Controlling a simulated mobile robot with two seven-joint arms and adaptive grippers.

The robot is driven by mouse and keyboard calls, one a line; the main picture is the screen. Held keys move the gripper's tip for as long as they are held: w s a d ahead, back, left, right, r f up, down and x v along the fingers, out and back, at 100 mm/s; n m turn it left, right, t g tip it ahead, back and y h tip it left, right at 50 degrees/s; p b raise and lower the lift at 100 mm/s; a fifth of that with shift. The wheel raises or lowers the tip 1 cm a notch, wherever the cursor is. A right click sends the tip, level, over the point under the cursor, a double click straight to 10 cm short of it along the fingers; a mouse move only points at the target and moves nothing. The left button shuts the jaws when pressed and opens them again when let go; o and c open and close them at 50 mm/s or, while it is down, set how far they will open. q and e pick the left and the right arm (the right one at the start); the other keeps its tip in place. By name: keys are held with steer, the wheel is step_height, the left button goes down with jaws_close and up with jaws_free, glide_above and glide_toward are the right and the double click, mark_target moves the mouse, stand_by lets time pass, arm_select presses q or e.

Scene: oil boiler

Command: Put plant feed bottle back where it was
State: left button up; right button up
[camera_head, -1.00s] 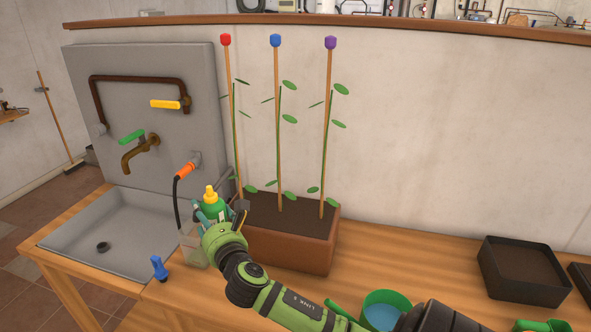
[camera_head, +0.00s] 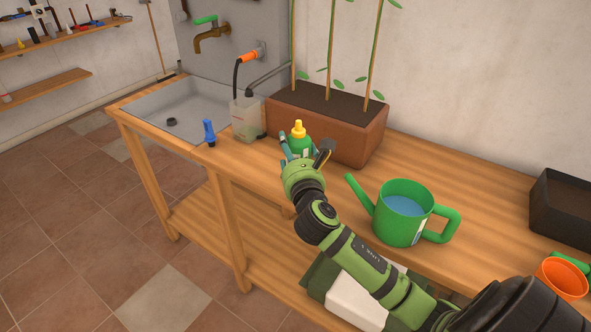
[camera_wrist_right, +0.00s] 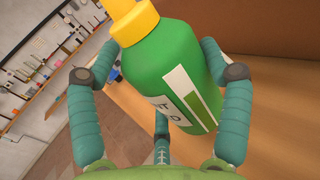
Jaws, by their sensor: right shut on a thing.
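The plant feed bottle (camera_head: 299,141) is green with a yellow cap and a white label. My right gripper (camera_head: 305,155) is shut on it, in front of the brown planter. My left gripper is not in view.
The planter (camera_head: 330,125) with stakes is just behind the bottle. A translucent container (camera_head: 246,120) and a blue-handled tool (camera_head: 209,133) are to the left, by the sink (camera_head: 165,105). A green watering can (camera_head: 402,212) is to the right. Bare bench lies between.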

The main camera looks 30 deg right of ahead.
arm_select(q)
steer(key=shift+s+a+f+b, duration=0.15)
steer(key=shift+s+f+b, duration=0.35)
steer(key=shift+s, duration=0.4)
arm_select(e)
steer(key=shift+s+f, duration=0.1)
steer(key=shift+f, duration=1.75)
steer(key=shift+f, duration=0.1)
steer(key=o, duration=1.3)
steer(key=shift+f, duration=0.1)
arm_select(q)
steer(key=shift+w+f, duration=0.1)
arm_select(e)
steer(key=shift+s+a, duration=0.1)
steer(key=shift+s, duration=0.1)
arm_select(q)
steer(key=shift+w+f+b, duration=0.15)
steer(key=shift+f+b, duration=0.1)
steer(key=shift+b, duration=0.05)
arm_select(e)
steer(key=v, duration=1.1)
steer(key=shift+s+a+r, duration=0.1)
steer(key=shift+s+r, duration=0.1)
steer(key=shift+s, duration=0.15)
